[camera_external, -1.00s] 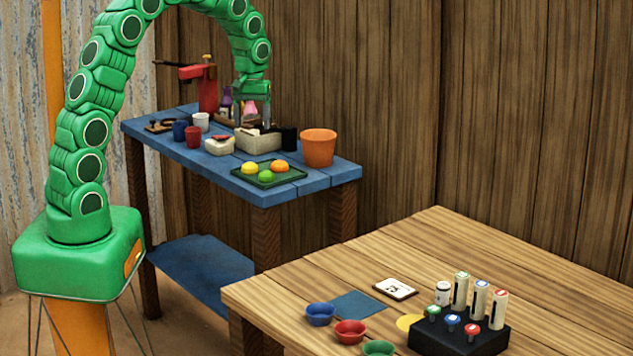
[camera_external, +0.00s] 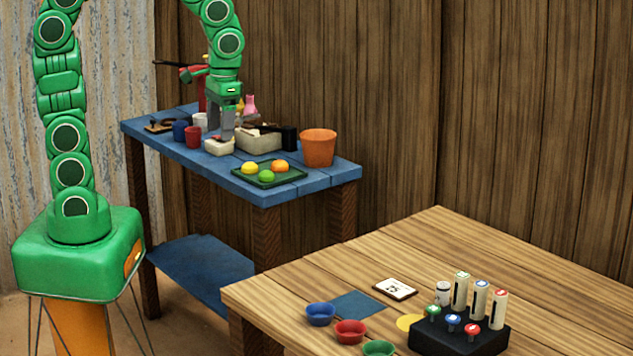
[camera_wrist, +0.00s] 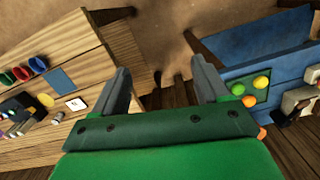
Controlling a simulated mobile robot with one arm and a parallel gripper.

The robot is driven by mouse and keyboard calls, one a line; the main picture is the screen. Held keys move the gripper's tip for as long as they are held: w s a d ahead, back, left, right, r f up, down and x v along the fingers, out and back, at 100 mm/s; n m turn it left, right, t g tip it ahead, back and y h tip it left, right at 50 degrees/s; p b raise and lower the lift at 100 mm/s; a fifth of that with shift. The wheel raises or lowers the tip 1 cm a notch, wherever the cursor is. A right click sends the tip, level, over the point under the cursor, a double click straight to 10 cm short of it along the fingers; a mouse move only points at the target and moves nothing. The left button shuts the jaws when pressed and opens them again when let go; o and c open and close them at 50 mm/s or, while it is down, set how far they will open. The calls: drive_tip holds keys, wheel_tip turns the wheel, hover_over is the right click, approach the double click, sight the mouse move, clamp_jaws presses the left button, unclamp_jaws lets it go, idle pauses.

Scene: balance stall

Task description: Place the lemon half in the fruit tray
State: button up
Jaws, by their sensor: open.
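The fruit tray (camera_external: 240,176) is a flat dark green tray near the front of the blue bench. A yellow lemon half (camera_external: 250,167) sits on it, beside a green piece (camera_external: 266,177) and an orange piece (camera_external: 280,166). My gripper (camera_external: 227,134) is open, pointing down behind and left of the tray, apart from the lemon half. Its fingertips are close to a small pale container (camera_external: 219,147); I cannot tell whether they touch it. The wrist view shows both fingers (camera_wrist: 163,78) spread with nothing between them, and the tray (camera_wrist: 263,98) to their right.
An orange pot (camera_external: 318,148) stands right of the tray. A cream box (camera_external: 258,140), a black block (camera_external: 289,138) and red (camera_external: 193,137) and blue (camera_external: 180,131) cups stand nearby. A wooden table (camera_external: 450,240) with bowls and a peg block is in front.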

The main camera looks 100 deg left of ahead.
drive_tip(key=s+d+m+g, duration=0.1)
drive_tip(key=s+d+m, duration=0.6)
drive_tip(key=s+d, duration=0.7)
drive_tip(key=shift+s+d, duration=0.15)
drive_tip(key=shift+s, duration=1.05)
